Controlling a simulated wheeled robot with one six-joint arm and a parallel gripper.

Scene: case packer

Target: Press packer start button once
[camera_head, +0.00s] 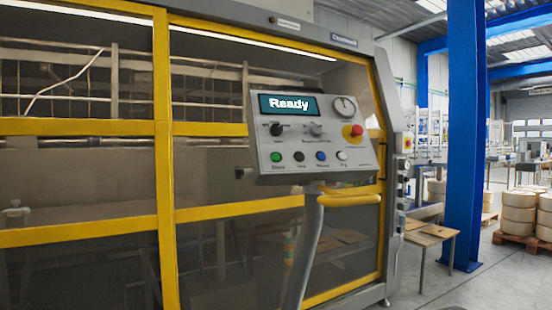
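The packer's grey control panel (318,142) faces me in the middle of the head view, on a grey post. Its screen (289,104) reads "Ready". A row of small buttons runs along its lower edge. The green button (276,157) is at the left end, with a small label under it that seems to read "Start". To its right are a black button (299,156), a blue button (321,155) and a white button (342,155). A red emergency knob on yellow (352,131) sits above them at the right. My gripper is not in view.
The packer's yellow-framed glass doors (163,150) stand behind the panel. A yellow handle bar (350,200) juts below the panel. A blue column (466,140), a small wooden table (428,235) and stacked rolls on pallets (518,213) stand at the right. Some floor between them is clear.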

